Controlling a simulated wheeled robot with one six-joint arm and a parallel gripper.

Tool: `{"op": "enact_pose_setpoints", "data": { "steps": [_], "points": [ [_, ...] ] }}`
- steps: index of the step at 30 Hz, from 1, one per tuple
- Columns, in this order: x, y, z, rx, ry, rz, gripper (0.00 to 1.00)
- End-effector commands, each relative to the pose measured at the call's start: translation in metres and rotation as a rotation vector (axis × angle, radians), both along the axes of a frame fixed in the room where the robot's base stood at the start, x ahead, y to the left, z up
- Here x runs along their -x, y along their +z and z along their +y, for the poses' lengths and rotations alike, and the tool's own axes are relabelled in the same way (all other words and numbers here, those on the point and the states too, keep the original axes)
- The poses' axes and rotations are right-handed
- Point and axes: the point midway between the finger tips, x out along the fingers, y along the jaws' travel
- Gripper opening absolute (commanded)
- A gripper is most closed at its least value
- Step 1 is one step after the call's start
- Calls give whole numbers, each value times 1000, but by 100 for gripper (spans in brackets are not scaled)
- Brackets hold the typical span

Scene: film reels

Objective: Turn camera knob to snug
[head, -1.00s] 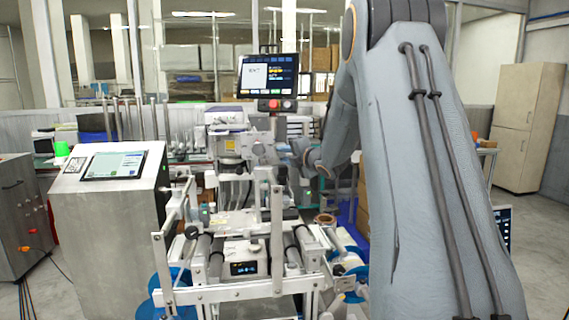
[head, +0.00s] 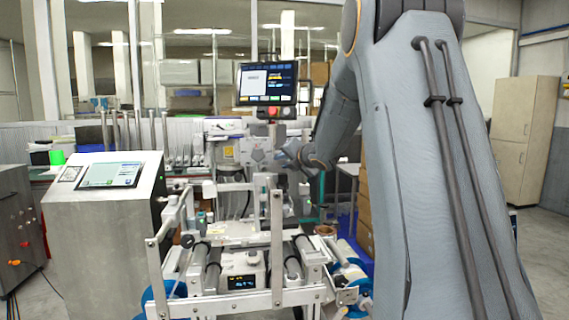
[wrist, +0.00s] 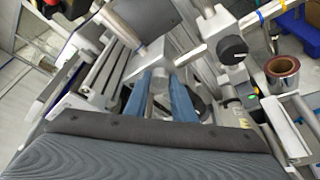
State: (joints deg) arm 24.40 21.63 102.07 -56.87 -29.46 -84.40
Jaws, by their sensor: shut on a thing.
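In the wrist view my gripper (wrist: 161,88) has two blue fingers closed at a pale metal block (wrist: 166,60) on a rail. What they hold is mostly hidden between the fingertips; it seems to be the camera knob, but I cannot see its face or how far it is turned. A separate black round knob (wrist: 233,48) sits on a white clamp block to the right, apart from the fingers. In the head view my wrist reaches the upper part of the white machine (head: 232,188), and the fingers are too small to make out.
A brown-copper reel (wrist: 282,73) stands right of the fingers in the wrist view. In the head view a monitor (head: 267,83) stands above the machine and a steel cabinet with a screen (head: 104,215) is on the left. Rails and posts crowd the machine; open floor lies at far left.

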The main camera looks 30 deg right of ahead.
Motion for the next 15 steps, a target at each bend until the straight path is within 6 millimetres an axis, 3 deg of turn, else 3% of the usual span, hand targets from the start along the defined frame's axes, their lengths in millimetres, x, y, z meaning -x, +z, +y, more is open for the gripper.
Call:
{"op": "enact_pose_setpoints", "data": {
  "steps": [6, 7, 9, 15],
  "points": [
    [0, -2, 0, -1, 0, 3, 1],
    [0, -2, 0, -1, 0, 3, 28],
    [0, -2, 0, -1, 1, 2, 40],
    [0, -1, 0, -1, 0, 1, 42]
  ]
}}
